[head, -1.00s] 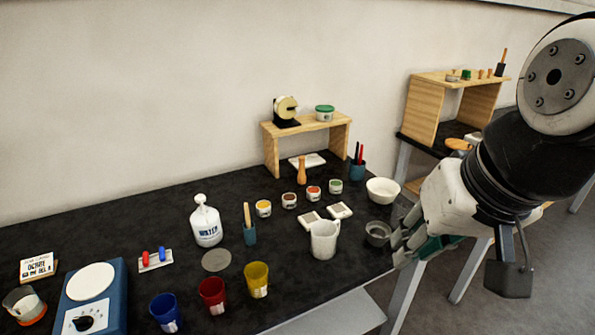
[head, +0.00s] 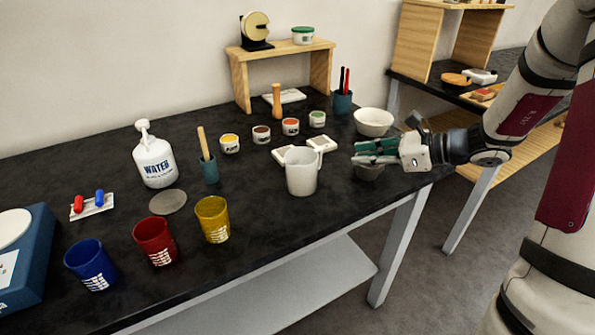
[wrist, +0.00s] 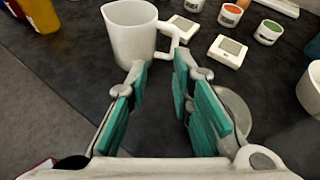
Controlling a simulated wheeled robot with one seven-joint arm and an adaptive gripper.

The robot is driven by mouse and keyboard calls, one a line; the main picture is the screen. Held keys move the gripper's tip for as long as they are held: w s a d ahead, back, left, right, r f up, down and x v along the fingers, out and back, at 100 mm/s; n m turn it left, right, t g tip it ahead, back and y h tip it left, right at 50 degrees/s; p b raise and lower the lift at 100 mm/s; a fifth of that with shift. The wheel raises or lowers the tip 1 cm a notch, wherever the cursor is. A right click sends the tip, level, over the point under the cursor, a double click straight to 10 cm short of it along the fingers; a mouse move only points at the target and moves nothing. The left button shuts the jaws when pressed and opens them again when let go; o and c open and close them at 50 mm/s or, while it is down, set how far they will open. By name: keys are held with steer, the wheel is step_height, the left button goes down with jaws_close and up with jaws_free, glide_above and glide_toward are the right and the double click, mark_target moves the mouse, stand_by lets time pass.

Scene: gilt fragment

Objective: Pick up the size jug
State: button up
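The size jug appears to be the white jug with a handle (head: 301,172), standing upright on the black table. In the wrist view the jug (wrist: 132,36) is beyond my fingertips, slightly left, with its handle to the right. My gripper (head: 362,152) is to the right of the jug in the head view, its green-padded fingers pointing left towards it. In the wrist view my gripper (wrist: 158,75) has its fingers apart with nothing between them. The fingertips look close to the jug's handle side, but I cannot tell whether they touch.
A grey metal bowl (head: 369,172) sits under my gripper, partly hidden. A white bowl (head: 374,122) stands behind it. Two small white square devices (wrist: 228,51) lie behind the jug. A yellow cup (head: 213,220) stands to its left. The table's front edge is close to the jug.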

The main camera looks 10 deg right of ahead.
steer(key=shift+w+d+f+m+t, duration=0.2)
steer(key=shift+w+f+m, duration=0.05)
steer(key=shift+w+f, duration=0.15)
steer(key=shift+w+d+f+m+t, duration=0.15)
steer(key=shift+w+f+m+t, duration=0.1)
steer(key=shift+w+f, duration=0.1)
steer(key=b+x, duration=0.1)
steer(key=x, duration=1.2)
steer(key=shift+d+f+b, duration=0.1)
steer(key=shift+d+b, duration=0.05)
steer(key=shift+b, duration=0.2)
jaws_close()
